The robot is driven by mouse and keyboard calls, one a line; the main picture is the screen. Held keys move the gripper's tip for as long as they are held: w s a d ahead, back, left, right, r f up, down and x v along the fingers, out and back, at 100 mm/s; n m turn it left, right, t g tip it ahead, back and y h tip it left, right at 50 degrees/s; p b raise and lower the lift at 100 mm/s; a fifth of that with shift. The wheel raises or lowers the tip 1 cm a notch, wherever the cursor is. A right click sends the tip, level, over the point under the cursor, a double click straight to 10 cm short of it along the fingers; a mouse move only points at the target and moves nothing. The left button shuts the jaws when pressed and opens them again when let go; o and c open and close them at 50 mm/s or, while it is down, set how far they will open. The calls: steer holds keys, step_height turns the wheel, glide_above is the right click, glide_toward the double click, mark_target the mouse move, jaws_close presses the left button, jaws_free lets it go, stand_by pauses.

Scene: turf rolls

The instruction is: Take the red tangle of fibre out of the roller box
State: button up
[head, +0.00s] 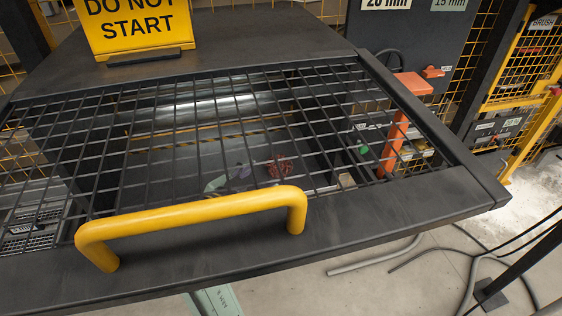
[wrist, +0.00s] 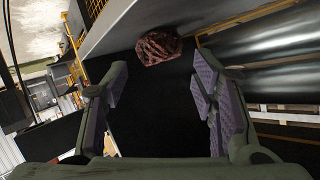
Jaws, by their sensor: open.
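The red tangle of fibre (head: 280,167) lies inside the roller box, seen through the black mesh in the head view. In the wrist view the tangle (wrist: 158,48) is a dark red, stringy lump against a grey wall, just beyond my fingertips and roughly between their lines. My gripper (wrist: 160,78) is open, with purple ribbed pads on both fingers and nothing between them. In the head view my gripper (head: 230,178) shows only partly through the mesh, just left of the tangle. A shiny roller (head: 190,108) lies further back in the box.
A black mesh cover (head: 428,130) with a yellow handle (head: 190,213) spans the head view above the box. A yellow sign (head: 137,25) reading "DO NOT START" stands behind it. An orange upright (head: 393,145) is at right. Cables (head: 470,262) lie on the floor.

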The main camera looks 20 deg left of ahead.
steer(key=p+x, duration=0.1)
steer(key=x, duration=0.6)
steer(key=shift+w+f+p, duration=0.1)
steer(key=shift+w+p, duration=0.05)
steer(key=shift+p, duration=0.15)
steer(key=shift+c, duration=0.5)
steer(key=c, duration=0.8)
